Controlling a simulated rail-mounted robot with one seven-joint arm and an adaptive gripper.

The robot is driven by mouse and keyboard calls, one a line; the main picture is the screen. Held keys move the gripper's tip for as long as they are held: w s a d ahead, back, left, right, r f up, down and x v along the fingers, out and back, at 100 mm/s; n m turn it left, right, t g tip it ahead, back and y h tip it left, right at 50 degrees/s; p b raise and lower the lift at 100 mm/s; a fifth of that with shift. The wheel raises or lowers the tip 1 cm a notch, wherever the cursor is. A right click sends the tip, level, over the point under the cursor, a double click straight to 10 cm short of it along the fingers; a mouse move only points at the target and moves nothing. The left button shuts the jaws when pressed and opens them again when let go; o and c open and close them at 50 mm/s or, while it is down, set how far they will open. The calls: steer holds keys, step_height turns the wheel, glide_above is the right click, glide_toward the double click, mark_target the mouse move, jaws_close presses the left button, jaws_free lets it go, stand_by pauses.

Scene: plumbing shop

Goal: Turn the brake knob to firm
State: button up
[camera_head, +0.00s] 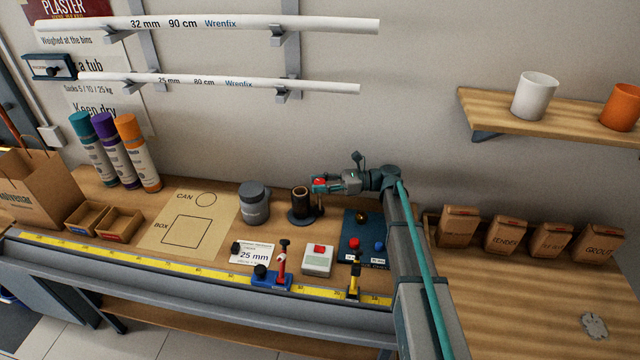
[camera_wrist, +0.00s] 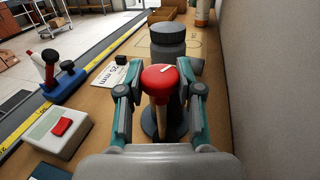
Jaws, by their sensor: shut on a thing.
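My gripper (camera_wrist: 161,90) is shut on a red rounded knob (camera_wrist: 160,77) with a small white mark on its top. A tan stem (camera_wrist: 161,115) runs down below the red top. In the head view my gripper (camera_head: 318,186) reaches left over the bench, with the red knob (camera_head: 319,182) between its fingers. A dark upright cylinder (camera_head: 301,200) on a round black base (camera_head: 299,219) stands just left of it; the base (camera_wrist: 152,127) shows beneath the knob in the wrist view. No firm marking is readable, and whether the stem joins the base is unclear.
A grey lidded canister (camera_head: 254,207) stands left of the dark cylinder. The wall is close behind.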

stand_by(0.3)
steer(key=o, duration=1.2)
steer(key=shift+w+d, duration=0.2)
steer(key=shift+d, duration=1.05)
steer(key=shift+w+d, duration=0.2)
steer(key=shift+d, duration=1)
steer(key=shift+w+d, duration=0.2)
steer(key=shift+d, duration=1.05)
steer(key=shift+c, duration=0.2)
